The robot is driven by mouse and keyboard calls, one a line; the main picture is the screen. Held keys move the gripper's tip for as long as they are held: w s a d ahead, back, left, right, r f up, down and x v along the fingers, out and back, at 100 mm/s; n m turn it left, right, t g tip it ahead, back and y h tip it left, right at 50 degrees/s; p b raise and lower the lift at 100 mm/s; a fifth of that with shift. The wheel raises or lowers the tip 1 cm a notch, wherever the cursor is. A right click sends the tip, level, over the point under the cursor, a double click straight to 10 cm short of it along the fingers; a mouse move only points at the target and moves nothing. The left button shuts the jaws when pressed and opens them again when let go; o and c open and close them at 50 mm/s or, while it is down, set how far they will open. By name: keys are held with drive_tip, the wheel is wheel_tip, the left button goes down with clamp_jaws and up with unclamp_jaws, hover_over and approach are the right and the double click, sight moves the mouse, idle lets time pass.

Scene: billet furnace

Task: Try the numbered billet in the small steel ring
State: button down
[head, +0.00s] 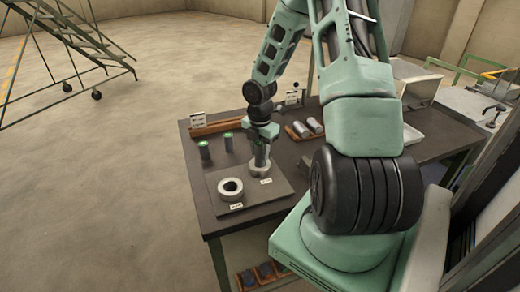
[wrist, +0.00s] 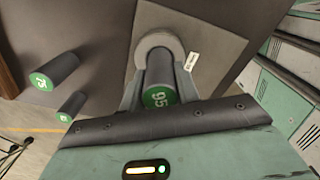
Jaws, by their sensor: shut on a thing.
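My gripper (head: 262,138) is shut on a grey billet (head: 261,157) with a green end marked 95, also in the wrist view (wrist: 159,82). The billet is held about upright. Its lower end is at the opening of a pale ring (head: 260,171), which shows behind the billet in the wrist view (wrist: 145,48). I cannot tell how far the billet is inside it. A second, larger-looking ring (head: 230,190) lies empty on the same dark plate (head: 268,192), nearer the front left. Both rings have small labels beside them.
A white tray (head: 412,135) is at the right. The table (head: 205,215) has bare front edges.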

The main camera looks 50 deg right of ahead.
drive_tip(key=shift+f+b, duration=0.35)
drive_tip(key=shift+f, duration=0.4)
idle(0.5)
idle(0.7)
drive_tip(key=c, duration=0.9)
unclamp_jaws()
drive_tip(key=shift+c, duration=0.2)
wheel_tip(320, 180, up, 17)
drive_tip(key=p, duration=0.1)
drive_tip(key=shift+r+p, duration=0.2)
drive_tip(key=shift+p, duration=0.15)
